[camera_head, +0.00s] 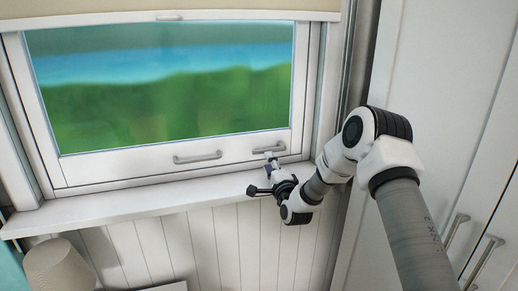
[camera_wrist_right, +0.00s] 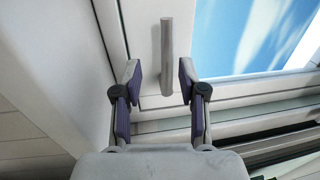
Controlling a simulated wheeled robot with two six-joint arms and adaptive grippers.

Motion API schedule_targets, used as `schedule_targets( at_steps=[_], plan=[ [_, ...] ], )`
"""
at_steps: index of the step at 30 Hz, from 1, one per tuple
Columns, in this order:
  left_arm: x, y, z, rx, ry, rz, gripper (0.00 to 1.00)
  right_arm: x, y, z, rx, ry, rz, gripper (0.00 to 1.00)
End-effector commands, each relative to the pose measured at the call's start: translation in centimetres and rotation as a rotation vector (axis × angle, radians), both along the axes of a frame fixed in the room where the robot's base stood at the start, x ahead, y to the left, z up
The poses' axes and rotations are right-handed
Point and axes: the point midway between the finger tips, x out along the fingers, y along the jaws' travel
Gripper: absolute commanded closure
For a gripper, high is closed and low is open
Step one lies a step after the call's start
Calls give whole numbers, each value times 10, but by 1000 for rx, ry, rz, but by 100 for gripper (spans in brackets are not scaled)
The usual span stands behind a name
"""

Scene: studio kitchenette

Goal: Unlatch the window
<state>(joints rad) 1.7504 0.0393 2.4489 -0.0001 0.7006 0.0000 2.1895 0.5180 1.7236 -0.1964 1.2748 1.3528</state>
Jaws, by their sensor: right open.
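The window (camera_head: 160,90) is a white frame with a glass pane, and looks shut. A small grey latch (camera_head: 268,149) sits on its bottom rail near the right corner. My right gripper (camera_head: 270,163) is just below the latch, above the sill. In the right wrist view a grey bar, which appears to be the latch (camera_wrist_right: 167,50), stands upright in the picture. My right gripper (camera_wrist_right: 160,78) is open there, with the bar's lower end between its purple-padded fingertips and a gap on both sides. I cannot tell how deep the bar sits between them. My left gripper is not in view.
A long grey pull handle (camera_head: 198,158) is on the same rail, left of the latch. The white sill (camera_head: 130,202) runs below the window. A roller blind (camera_head: 90,14) hangs at the top. White cabinet doors (camera_head: 450,90) stand close on the right. A lampshade (camera_head: 58,268) is at lower left.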

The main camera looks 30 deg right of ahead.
Motion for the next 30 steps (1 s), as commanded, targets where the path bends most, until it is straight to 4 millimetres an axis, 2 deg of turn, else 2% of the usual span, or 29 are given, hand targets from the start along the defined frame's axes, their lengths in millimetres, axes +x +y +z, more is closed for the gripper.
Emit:
schedule_targets(
  at_steps=[10, 14, 20, 21, 24, 30],
  plan=[
    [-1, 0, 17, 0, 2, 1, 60, 58, -16, 10, -4, 1, 1, 59],
    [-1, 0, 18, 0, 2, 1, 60, 68, -18, 10, -2, 2, 2, 59],
    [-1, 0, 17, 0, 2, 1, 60, 69, -19, 10, -1, 2, 2, 59],
    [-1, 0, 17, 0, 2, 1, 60, 68, -19, 10, -1, 2, 2, 66],
    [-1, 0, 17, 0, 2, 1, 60, 68, -19, 10, -1, 2, 2, 100],
    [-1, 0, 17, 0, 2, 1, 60, 68, -19, 10, -1, 1, 1, 100]
  ],
)
